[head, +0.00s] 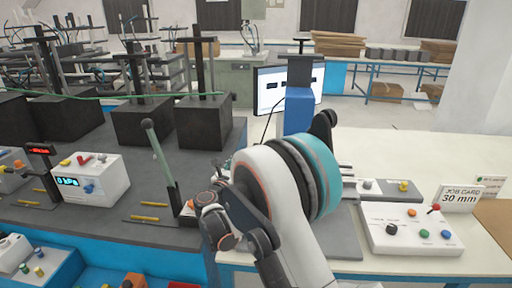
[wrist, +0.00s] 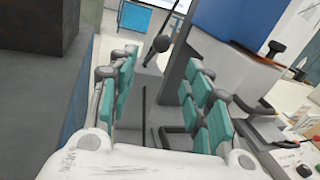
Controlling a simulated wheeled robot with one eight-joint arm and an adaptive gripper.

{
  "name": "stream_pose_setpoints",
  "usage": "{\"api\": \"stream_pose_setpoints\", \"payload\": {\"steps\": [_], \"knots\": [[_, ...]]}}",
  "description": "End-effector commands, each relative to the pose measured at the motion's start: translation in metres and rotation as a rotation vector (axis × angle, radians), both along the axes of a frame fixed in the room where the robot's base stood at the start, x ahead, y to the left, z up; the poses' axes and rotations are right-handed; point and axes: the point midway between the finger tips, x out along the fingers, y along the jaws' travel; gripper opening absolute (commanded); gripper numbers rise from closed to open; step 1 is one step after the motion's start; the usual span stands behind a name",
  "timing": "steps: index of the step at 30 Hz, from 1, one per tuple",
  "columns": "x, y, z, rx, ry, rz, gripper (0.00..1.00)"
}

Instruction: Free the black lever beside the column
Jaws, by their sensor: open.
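My gripper (wrist: 163,64) is open, with teal pads on both sides.
A grey-green handled lever (head: 160,160) and a white gauge box (head: 92,180) stand on the left bench. A white control box (head: 408,232) and a job card (head: 461,198) are on the right table. A monitor (head: 270,88) stands behind the column.

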Motion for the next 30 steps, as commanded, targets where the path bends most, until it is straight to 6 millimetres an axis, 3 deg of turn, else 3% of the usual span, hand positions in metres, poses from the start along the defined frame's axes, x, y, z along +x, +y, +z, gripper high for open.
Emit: {"api": "stream_pose_setpoints", "payload": {"steps": [18, 24, 30], "knots": [[0.102, -0.035, -0.002, 0.003, 0.001, -0.003, 0.45], [0.122, -0.041, -0.001, 0.004, 0.001, -0.002, 0.45], [0.128, -0.043, 0.0, 0.004, 0.001, -0.001, 0.45]]}}
